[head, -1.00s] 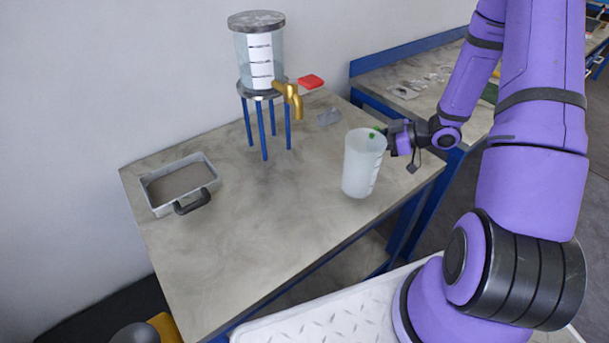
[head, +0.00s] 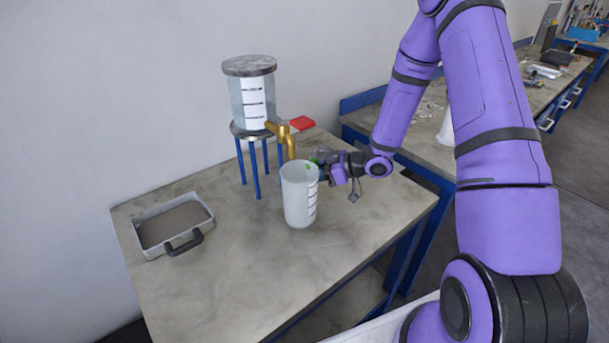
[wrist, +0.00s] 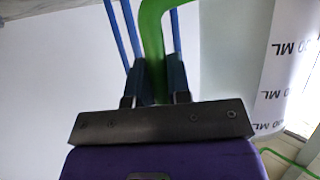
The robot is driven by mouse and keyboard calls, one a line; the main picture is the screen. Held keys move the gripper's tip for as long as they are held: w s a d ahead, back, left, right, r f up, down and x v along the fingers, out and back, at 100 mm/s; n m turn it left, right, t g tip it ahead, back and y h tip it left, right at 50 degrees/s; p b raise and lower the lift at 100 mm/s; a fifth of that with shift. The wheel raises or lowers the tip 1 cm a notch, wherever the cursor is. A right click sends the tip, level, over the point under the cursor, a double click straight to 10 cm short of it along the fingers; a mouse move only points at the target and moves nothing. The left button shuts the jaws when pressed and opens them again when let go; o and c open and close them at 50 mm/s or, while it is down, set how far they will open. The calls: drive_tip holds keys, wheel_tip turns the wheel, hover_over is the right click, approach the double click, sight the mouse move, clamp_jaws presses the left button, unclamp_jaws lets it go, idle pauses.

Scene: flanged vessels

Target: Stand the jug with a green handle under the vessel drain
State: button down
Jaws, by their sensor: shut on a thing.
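The jug (head: 299,198) is a translucent white cylinder with dark marks on its side. It stands upright in the head view, in front of the vessel and a little right of it; I cannot tell whether its base touches the table. My gripper (head: 322,166) is at the jug's right side, near its top, shut on the green handle (wrist: 153,35). The vessel (head: 252,98) is a clear cylinder on blue legs, with a brass drain tap (head: 288,137) whose spout points down behind the jug's rim.
A grey tray with a black handle (head: 184,243) lies on the left of the table (head: 215,290). A red piece (head: 302,123) is beside the tap. The table is clear in front of the jug. Another bench with a white container (head: 446,130) stands to the right.

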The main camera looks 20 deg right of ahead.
drive_tip(key=x, duration=0.3)
drive_tip(key=shift+w+a+f, duration=0.15)
drive_tip(key=shift+w+a, duration=0.05)
drive_tip(key=shift+a, duration=0.05)
drive_tip(key=shift+f, duration=0.1)
drive_tip(key=c, duration=1.1)
unclamp_jaws()
drive_tip(key=shift+o, duration=0.2)
